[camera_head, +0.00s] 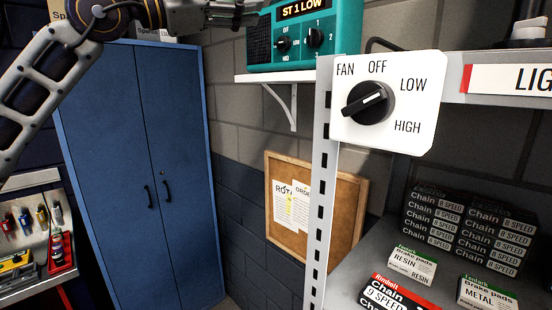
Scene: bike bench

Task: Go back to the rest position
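My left arm comes in from the upper left, and its gripper (236,12) is at the top edge, just left of the teal radio (343,58). The gripper is partly cut off by the frame, and I cannot tell whether its fingers are open or shut. No held object shows. The radio stands on a white wall shelf (270,78) and its display reads "ST 1 LOW". My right gripper is not in view.
A white fan switch plate (415,108) with a black knob (368,102) is on the shelving post at right. Chain and brake pad boxes (412,264) fill the shelf. A blue cabinet (140,190) stands left. A corkboard (340,210) is behind.

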